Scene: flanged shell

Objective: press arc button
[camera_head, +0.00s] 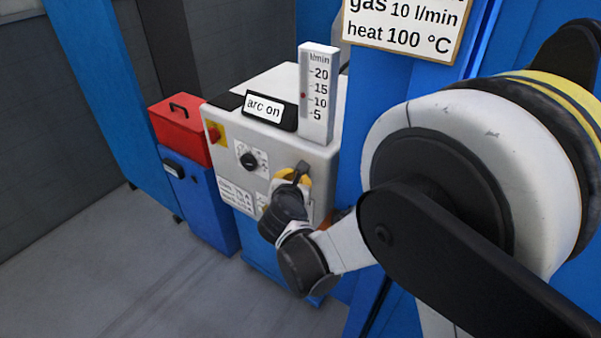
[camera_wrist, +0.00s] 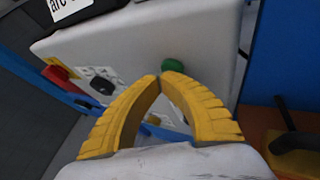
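The grey-white control box (camera_head: 275,150) carries a small sign reading "arc on" (camera_head: 263,107). A round green button (camera_wrist: 173,66) shows on the box's front face in the wrist view, just beyond my fingertips. In the head view the arm and gripper hide it. My gripper (camera_wrist: 160,79) has yellow fingers whose tips meet, with nothing seen between them. In the head view my gripper (camera_head: 296,176) is at the lower right of the box front. I cannot tell whether the tips touch the button.
A black dial (camera_head: 249,160) and a red switch on yellow (camera_head: 214,133) sit left on the box front. A gauge (camera_head: 318,90) stands on top. A sign (camera_head: 405,25) reads gas 10 l/min, heat 100 °C. A red toolbox (camera_head: 180,130) stands left; the floor (camera_head: 130,260) is clear.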

